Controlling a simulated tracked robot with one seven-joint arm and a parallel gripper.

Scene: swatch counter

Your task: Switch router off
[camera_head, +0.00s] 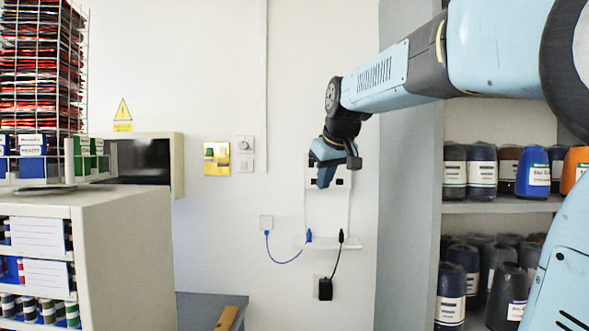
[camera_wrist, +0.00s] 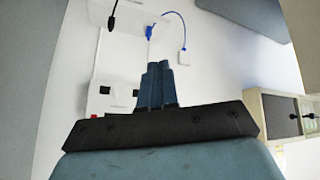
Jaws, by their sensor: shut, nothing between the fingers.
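The router appears to be the white upright panel (camera_head: 328,212) on the wall, with a ledge below it. A blue plug (camera_head: 308,235) and a black plug (camera_head: 341,236) sit at its lower end. In the wrist view the panel (camera_wrist: 118,62) appears upside down, with dark squares and a small red part (camera_wrist: 94,115) near my fingers. I cannot tell whether that red part is the switch. My gripper (camera_head: 325,184) is shut and empty in front of the panel's upper part, hiding some of it. Its fingers also show in the wrist view (camera_wrist: 157,68). Contact cannot be told.
A blue cable runs to a wall outlet (camera_head: 266,222), and a black one to an adapter (camera_head: 325,289). A yellow plate (camera_head: 217,158) and switches (camera_head: 245,164) are left of the panel. Shelves of dark containers (camera_head: 482,175) stand right. A beige cabinet (camera_head: 122,240) stands left.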

